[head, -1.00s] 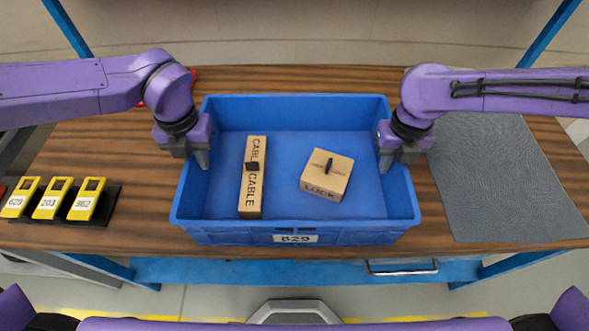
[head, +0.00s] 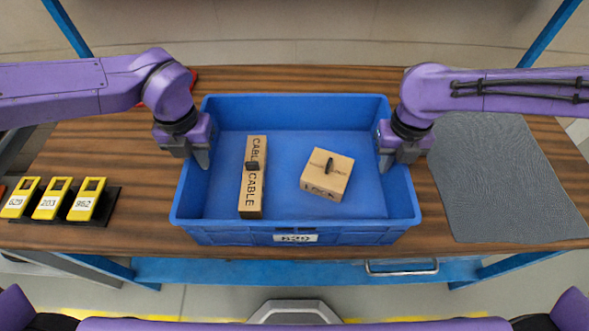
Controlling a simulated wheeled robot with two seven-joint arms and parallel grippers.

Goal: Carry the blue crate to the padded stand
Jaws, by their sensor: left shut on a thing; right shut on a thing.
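The blue crate (head: 294,238) sits at the middle of the wooden workbench, with a white label on its front wall. Inside it lie a long cardboard box marked CABLE (head: 252,180) and a square cardboard box marked LOCK (head: 327,175), each with a dark piece on top. My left gripper (head: 202,158) is shut on the crate's left wall. My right gripper (head: 385,162) is shut on its right wall. One finger of each shows inside the crate; the outer fingers are hard to see. No padded stand can be made out for certain.
A grey mat (head: 500,185) lies on the workbench (head: 300,77) right of the crate. Several yellow numbered units (head: 52,199) stand in a dark holder at the left. A red thing (head: 194,76) is partly hidden behind my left arm. Blue frame posts rise at both back corners.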

